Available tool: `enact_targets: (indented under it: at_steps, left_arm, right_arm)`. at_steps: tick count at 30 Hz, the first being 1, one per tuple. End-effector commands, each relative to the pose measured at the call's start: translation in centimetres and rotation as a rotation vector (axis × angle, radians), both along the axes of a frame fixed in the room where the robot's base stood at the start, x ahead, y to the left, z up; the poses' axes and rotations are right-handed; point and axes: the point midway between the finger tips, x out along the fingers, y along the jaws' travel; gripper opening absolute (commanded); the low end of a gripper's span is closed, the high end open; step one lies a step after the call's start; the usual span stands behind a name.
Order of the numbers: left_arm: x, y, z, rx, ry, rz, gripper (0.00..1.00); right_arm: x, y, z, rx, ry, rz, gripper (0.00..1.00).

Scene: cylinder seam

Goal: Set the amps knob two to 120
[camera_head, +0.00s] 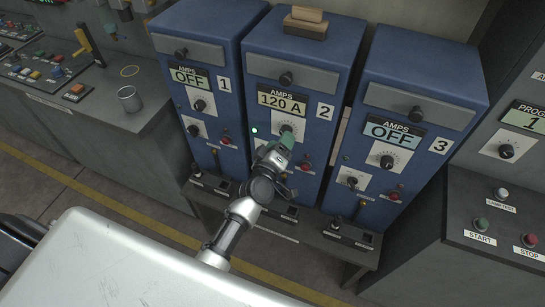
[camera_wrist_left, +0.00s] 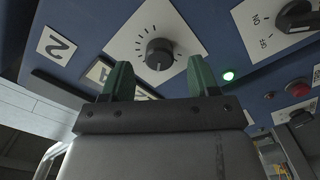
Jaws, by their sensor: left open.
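The blue cabinet two (camera_head: 312,62), labelled 2, stands between cabinets one and three. Its amps display (camera_head: 282,103) reads 120 A. The black amps knob two (camera_head: 286,128) sits on a white dial plate below the display, partly behind my gripper. My left gripper (camera_head: 282,145) is in front of this knob, its green fingers open. In the left wrist view the knob (camera_wrist_left: 159,54) shows in the gap between the fingertips (camera_wrist_left: 159,72), with space on both sides. A green lamp (camera_wrist_left: 228,76) beside the dial is lit. My right gripper is not in view.
Cabinet one's display (camera_head: 189,77) and cabinet three's display (camera_head: 393,132) read OFF. A black switch (camera_wrist_left: 296,16) marked ON and OFF and a red button (camera_wrist_left: 299,88) are near the dial. Brown blocks (camera_head: 306,22) lie on top of cabinet two. A metal cup (camera_head: 130,99) stands on the left console.

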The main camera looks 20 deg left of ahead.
Motion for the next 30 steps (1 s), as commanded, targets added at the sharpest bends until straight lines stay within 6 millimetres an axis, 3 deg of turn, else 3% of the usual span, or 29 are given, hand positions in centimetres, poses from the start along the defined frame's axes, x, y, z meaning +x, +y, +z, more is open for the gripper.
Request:
enact_targets:
  at_steps: [6,12,30]
  left_arm:
    - [-4.5,0.2,-0.3,-0.002,0.002,0.002,0.6]
    - [-7.1,0.3,-0.2,-0.002,0.002,0.001,0.6]
    - [-7.9,0.3,0.0,-0.001,-0.001,0.001,0.6]
  right_arm:
    - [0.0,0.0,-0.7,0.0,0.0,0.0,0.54]
    - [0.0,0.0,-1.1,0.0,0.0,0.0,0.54]
    - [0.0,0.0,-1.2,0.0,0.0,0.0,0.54]
